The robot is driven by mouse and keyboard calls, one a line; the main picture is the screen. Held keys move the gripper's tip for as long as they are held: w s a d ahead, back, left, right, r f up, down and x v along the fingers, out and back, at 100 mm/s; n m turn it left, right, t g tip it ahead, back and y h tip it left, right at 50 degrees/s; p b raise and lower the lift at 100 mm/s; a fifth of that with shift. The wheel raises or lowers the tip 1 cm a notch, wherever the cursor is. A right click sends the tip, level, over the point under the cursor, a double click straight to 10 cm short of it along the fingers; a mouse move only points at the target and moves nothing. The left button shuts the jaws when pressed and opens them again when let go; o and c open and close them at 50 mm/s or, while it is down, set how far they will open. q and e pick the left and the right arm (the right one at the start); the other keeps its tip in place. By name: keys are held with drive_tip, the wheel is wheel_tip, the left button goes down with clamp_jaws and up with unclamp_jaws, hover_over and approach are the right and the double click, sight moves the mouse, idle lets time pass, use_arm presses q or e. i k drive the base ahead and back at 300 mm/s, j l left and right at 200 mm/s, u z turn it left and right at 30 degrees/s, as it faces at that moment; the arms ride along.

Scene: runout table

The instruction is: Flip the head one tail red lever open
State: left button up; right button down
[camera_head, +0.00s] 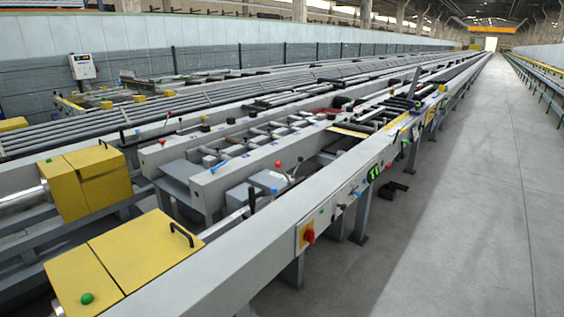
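A lever with a red ball knob (278,164) stands on the near side of the grey runout table (240,262), close to a blue-tipped lever (299,160). Another small red knob (169,114) shows farther back on the left. A red rotary switch (309,236) sits on a yellow plate on the front rail. No label shows which one is the head one tail lever, and I cannot tell whether any lever is open or closed. Neither of my grippers is in view.
Yellow boxes with black handles (145,250) (90,180) stand at the near left. A row of small controls (350,195) runs along the front rail. A dark bracket (392,191) lies on the floor. The concrete aisle (460,230) at right is clear.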

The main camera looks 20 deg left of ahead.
sight(278, 164)
drive_tip(key=i+l+u, duration=0.1)
drive_tip(key=i+u, duration=0.25)
drive_tip(key=i, duration=0.15)
drive_tip(key=i+l+u, duration=0.7)
drive_tip(key=i, duration=0.2)
